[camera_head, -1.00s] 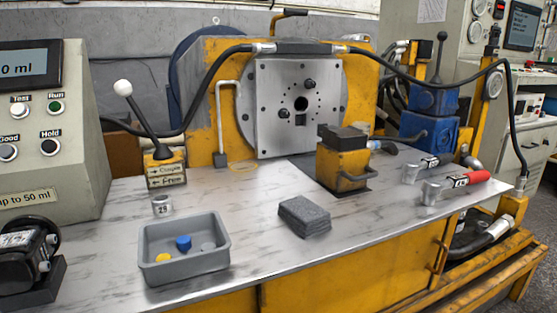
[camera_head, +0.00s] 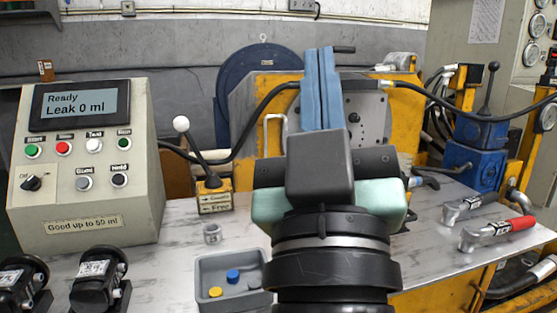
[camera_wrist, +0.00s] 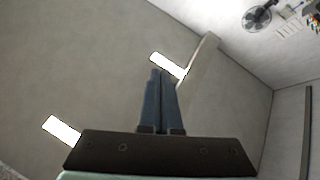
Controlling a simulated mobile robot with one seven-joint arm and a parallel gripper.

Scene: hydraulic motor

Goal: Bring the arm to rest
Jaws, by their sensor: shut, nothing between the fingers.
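My gripper (camera_head: 319,88) stands upright in the middle of the head view, its two blue fingers together and pointing up. Nothing shows between them. It blocks much of the yellow motor housing and its grey face plate (camera_head: 370,112) behind. In the wrist view my gripper (camera_wrist: 162,75) also shows with its fingers closed side by side, pointing toward a grey ceiling with bright lamps.
The control box (camera_head: 85,170) at left reads "Ready, Leak 0 ml".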

